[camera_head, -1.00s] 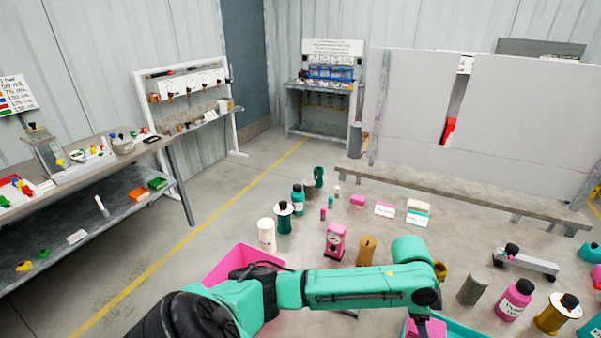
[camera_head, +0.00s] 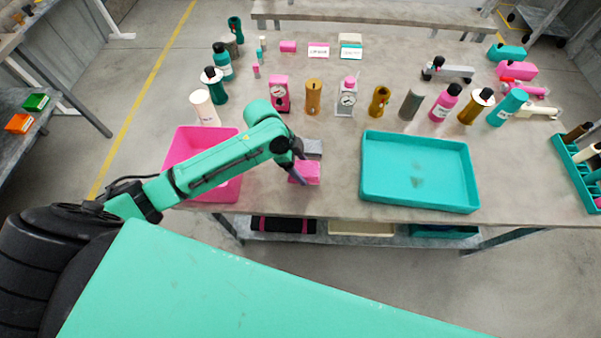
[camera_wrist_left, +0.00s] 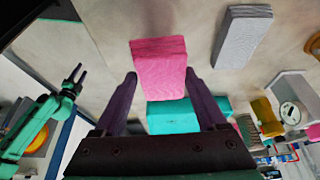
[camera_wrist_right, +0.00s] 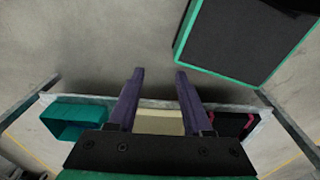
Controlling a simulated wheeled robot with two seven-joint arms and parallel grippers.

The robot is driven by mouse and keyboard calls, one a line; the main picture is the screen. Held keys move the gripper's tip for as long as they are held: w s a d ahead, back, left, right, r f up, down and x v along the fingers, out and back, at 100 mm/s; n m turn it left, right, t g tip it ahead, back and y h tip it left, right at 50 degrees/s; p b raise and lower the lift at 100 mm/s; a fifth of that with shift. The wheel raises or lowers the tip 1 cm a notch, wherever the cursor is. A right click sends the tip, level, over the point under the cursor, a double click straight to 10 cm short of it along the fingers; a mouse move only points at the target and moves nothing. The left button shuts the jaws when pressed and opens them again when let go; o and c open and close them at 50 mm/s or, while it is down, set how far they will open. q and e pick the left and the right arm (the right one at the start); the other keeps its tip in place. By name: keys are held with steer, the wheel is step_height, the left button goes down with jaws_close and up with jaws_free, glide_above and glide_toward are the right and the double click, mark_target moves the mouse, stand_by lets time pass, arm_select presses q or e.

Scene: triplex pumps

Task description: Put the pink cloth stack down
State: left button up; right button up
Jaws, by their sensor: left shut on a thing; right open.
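The pink cloth stack (camera_head: 304,173) is at the front edge of the table, just right of the pink tray. My left gripper (camera_head: 299,163) reaches it from above. In the left wrist view the stack (camera_wrist_left: 158,65) sits between the two fingertips (camera_wrist_left: 161,74), which are shut on it. I cannot tell whether its underside touches the table. A grey stack (camera_head: 312,147) lies right behind it and also shows in the left wrist view (camera_wrist_left: 242,35). A teal stack (camera_wrist_left: 185,113) shows beyond the pink one. My right gripper (camera_wrist_right: 153,74) is open and empty.
The pink tray (camera_head: 228,190) is left, partly under my left arm. A teal tray (camera_head: 422,204) is right, with bare table (camera_head: 340,185) between. Bottles and gauges, including a pink gauge (camera_head: 279,92), stand behind. A teal rack (camera_head: 578,178) is far right.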

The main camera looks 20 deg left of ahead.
arm_select(q)
step_height(320, 180, down, 5)
steer(key=shift+d+r, duration=0.1)
steer(key=shift+r, duration=0.1)
steer(key=shift+f, duration=0.25)
arm_select(e)
steer(key=shift+a+r, duration=0.1)
steer(key=shift+a, duration=0.5)
arm_select(q)
steer(key=shift+f, duration=0.15)
steer(key=o, duration=1.1)
steer(key=shift+o, duration=0.2)
arm_select(e)
steer(key=shift+d, duration=0.3)
arm_select(q)
steer(key=shift+r, duration=0.2)
steer(key=v, duration=1.2)
steer(key=shift+b, duration=0.3)
arm_select(e)
steer(key=shift+f, duration=0.4)
arm_select(q)
steer(key=shift+w, duration=0.1)
arm_select(e)
steer(key=shift+a, duration=0.1)
